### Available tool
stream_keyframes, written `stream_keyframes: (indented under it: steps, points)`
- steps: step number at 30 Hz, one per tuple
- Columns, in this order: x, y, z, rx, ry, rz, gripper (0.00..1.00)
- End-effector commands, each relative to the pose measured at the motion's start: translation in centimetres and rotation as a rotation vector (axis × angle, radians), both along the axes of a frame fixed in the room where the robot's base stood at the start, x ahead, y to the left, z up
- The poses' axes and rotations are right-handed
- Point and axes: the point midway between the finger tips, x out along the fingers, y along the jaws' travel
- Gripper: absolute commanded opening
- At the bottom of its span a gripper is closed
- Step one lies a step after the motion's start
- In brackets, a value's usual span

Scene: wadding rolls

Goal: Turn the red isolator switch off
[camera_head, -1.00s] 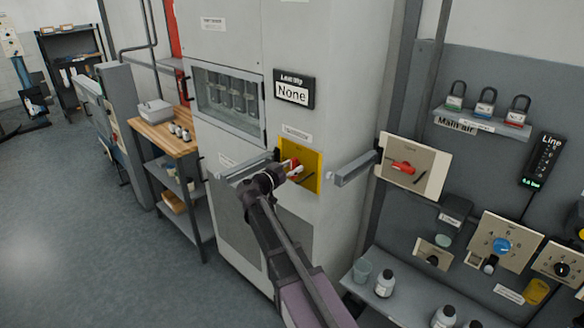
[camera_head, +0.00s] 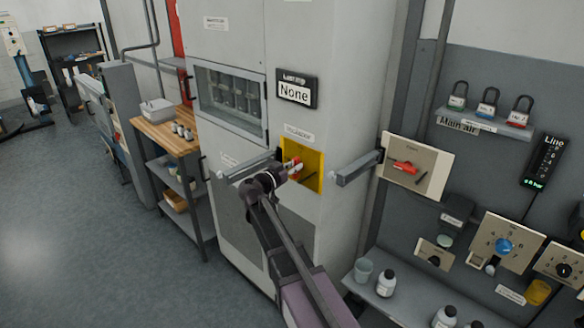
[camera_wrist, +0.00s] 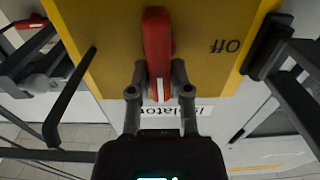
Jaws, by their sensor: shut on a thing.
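The red isolator switch handle (camera_wrist: 157,45) has a white line near its end and sits on a yellow plate (camera_wrist: 215,75). An "Off" label is on the plate to the right of the handle in the wrist view; the handle does not point at it. My gripper (camera_wrist: 159,80) is shut on the handle, one finger on each side. In the head view my gripper (camera_head: 284,174) reaches the yellow plate (camera_head: 314,180) on the grey cabinet. It partly hides the red handle (camera_head: 296,170) there.
Grey bars stick out on both sides of the plate, the left bar (camera_head: 247,166) and the right bar (camera_head: 357,168). Another red switch (camera_head: 405,167) is on a cream panel at the right. A shelf with bottles (camera_head: 385,284) stands below it. The floor at left is clear.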

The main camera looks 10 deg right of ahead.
Motion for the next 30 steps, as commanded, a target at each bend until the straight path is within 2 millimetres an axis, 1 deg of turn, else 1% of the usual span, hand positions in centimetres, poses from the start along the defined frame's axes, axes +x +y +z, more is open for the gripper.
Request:
stream_keyframes:
  steps: [5, 11, 30]
  points:
    - [0.17, -0.26, 0.07, -0.042, 0.052, -0.005, 0.00]
    - [0.31, -0.24, 0.06, -0.117, 0.156, -0.007, 0.00]
    - [0.77, 0.04, -0.33, -0.464, 0.636, -0.010, 0.00]
